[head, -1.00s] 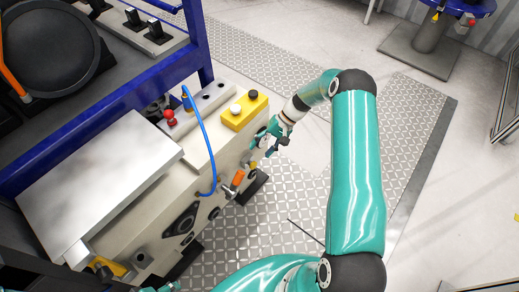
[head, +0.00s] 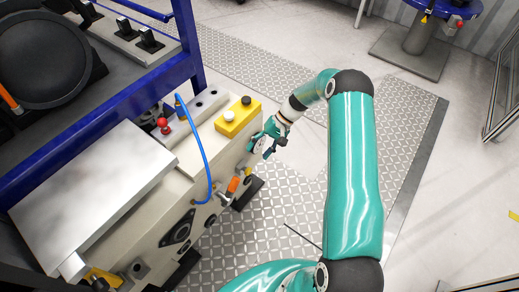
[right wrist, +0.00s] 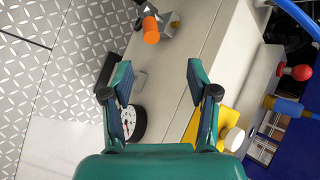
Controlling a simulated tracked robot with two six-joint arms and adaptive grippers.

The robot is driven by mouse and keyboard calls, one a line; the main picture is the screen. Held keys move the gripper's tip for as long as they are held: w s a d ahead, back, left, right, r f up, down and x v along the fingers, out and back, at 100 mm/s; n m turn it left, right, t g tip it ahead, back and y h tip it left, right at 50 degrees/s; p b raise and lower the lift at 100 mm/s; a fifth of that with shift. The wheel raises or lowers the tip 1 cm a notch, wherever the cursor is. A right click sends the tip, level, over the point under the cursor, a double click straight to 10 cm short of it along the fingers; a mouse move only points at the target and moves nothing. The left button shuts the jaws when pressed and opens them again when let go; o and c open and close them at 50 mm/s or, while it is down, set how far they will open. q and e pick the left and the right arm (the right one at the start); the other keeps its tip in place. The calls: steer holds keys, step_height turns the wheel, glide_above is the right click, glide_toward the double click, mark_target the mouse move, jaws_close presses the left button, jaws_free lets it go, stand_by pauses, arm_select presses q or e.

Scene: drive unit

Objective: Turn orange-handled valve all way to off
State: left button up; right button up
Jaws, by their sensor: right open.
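The orange-handled valve (head: 233,184) sits low on the side face of the beige drive unit (head: 150,213), near its right end. In the right wrist view the orange handle (right wrist: 151,30) shows at the top, end-on, on a grey metal fitting, ahead of the fingertips and apart from them. My right gripper (head: 266,146) is by the unit's end, above and to the right of the valve. In the right wrist view its two teal fingers (right wrist: 160,82) are spread wide with nothing between them. My left gripper does not show.
A yellow button box (head: 238,118) sits on the unit's top. A blue hose (head: 201,150) arcs down the side near the valve. A round gauge (right wrist: 128,122) is beside a finger. A red knob (head: 163,124) stands behind the hose. Tread-plate floor (head: 285,205) is clear on the right.

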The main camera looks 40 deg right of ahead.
steer(key=v, duration=1.2)
steer(key=shift+c, duration=0.2)
